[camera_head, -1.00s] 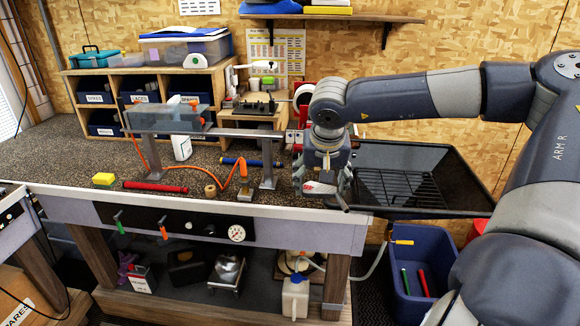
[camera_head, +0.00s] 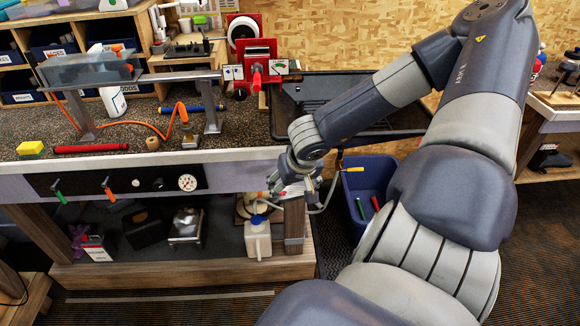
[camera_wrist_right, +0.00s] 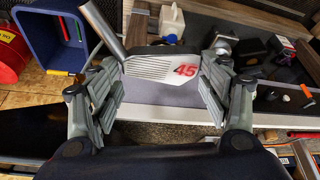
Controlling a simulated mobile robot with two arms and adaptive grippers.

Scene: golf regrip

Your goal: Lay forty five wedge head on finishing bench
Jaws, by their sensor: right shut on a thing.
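The wedge head, silver with a red "45" on its face and a grey hosel stub, shows in the wrist view (camera_wrist_right: 150,69). My right gripper (camera_head: 287,188) is shut on it, with the fingers on either side of the head. In the head view the gripper hangs low in front of the right end of the speckled workbench (camera_head: 232,138), below its top edge, and mostly hides the head. A second bench (camera_head: 562,112) stands at the far right; I cannot tell which is the finishing bench. My left gripper is not in view.
A black tray (camera_head: 300,120) adjoins the bench's right end, with a red clamp device (camera_head: 262,60) beside it. A blue bin (camera_head: 378,177) stands on the floor below. A white jug (camera_head: 257,240) sits on the lower shelf. A red rod (camera_head: 92,149) lies at the left.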

